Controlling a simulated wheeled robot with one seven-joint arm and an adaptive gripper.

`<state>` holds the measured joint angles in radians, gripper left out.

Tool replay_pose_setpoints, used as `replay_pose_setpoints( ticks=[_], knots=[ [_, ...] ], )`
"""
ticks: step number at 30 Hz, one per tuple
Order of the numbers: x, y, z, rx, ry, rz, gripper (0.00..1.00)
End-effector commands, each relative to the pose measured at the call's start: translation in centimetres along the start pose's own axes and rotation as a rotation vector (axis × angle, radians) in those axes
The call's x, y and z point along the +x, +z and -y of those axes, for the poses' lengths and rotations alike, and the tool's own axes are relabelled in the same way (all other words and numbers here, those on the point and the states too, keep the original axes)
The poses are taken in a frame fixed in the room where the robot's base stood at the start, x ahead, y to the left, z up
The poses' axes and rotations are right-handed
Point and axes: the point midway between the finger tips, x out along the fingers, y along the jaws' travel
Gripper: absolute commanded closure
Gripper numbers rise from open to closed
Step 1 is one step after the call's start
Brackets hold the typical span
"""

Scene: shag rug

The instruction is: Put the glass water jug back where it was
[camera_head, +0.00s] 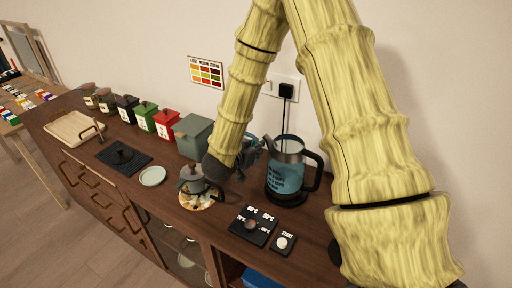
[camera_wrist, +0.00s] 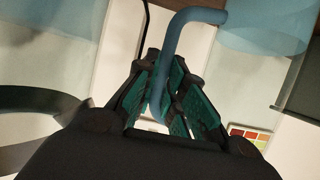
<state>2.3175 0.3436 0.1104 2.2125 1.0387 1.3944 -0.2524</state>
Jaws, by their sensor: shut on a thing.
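In the wrist view, a clear blue glass jug (camera_wrist: 265,30) is partly in view at the upper right. Its curved tube handle (camera_wrist: 192,18) runs down between the teal pads of my gripper (camera_wrist: 162,100), which is shut on it. In the head view, my gripper (camera_head: 250,152) is mostly behind my arm, just left of the kettle; I cannot make out the jug clearly there. The glass kettle (camera_head: 285,180), with a metal rim, black handle and blue contents, stands upright on the counter at the right.
A moka pot (camera_head: 191,184) stands on a round mat below my gripper. Dial panel (camera_head: 252,226) and start button panel (camera_head: 283,243) lie in front of the kettle. A grey-green box (camera_head: 192,136) and several canisters line the wall. A cord runs from the wall socket (camera_head: 285,88).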

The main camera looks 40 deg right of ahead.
Motion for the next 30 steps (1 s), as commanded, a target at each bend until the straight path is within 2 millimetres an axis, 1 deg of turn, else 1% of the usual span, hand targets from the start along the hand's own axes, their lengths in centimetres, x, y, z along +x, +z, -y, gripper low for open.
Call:
replay_pose_setpoints(
  ticks=[5,9,10,13,14,25,30],
  knots=[
    [0.0,-0.2,0.1,0.002,-0.001,-0.002,1.0],
    [0.1,0.1,0.1,0.002,-0.001,-0.002,1.0],
    [0.1,0.2,0.0,0.0,0.0,0.0,0.87],
    [0.1,0.2,0.0,0.0,0.0,0.0,0.69],
    [0.1,0.2,0.0,0.0,0.0,0.0,0.67],
    [-0.1,-0.1,0.0,0.0,-0.001,0.0,0.67],
    [-2.0,0.1,0.1,0.0,-0.003,-0.001,0.67]
  ],
)
